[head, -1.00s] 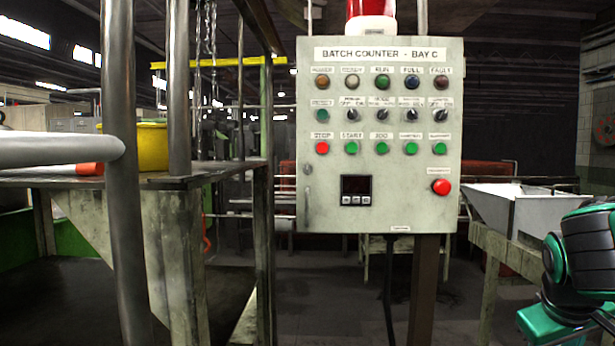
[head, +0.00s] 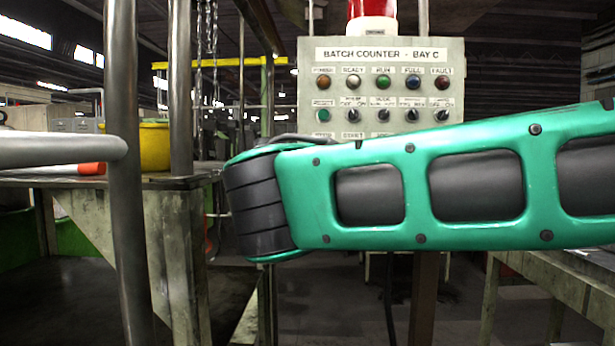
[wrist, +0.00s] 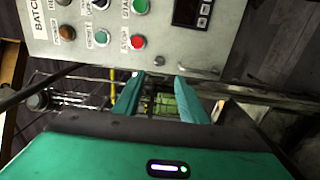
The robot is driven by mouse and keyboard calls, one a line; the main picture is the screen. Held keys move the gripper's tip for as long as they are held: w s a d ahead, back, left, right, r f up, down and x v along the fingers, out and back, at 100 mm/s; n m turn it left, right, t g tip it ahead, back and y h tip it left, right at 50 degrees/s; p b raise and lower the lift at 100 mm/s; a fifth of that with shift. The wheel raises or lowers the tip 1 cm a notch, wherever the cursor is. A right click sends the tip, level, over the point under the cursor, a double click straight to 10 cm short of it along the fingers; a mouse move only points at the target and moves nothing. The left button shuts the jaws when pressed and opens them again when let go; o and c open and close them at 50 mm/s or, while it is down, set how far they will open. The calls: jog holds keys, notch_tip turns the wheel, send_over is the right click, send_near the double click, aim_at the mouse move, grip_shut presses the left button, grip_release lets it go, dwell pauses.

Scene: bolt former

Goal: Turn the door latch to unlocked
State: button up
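The grey control box (head: 310,60), labelled BATCH COUNTER - BAY C, stands ahead, its lower part covered by my green arm in the head view. In the wrist view the box (wrist: 240,40) appears turned on its side. A small round fitting (wrist: 159,61), perhaps the door latch, sits at its near edge, with a thin bar-like piece (wrist: 190,70) beside it. I cannot read the latch's position. My gripper (wrist: 159,80) is open, with two green fingers apart and nothing visible between them, pointing toward the fitting's edge. The gripper is not discernible in the head view.
A red STOP button (wrist: 137,41) and other buttons lie close to the fitting. A metal post (head: 125,230) and railing stand at left, beside a platform with a yellow tub (head: 152,148). A worn table (head: 540,275) is at lower right.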

jog(key=w, duration=1)
jog(key=shift+w+d, duration=0.2)
jog(key=shift+w, duration=0.1)
grip_shut()
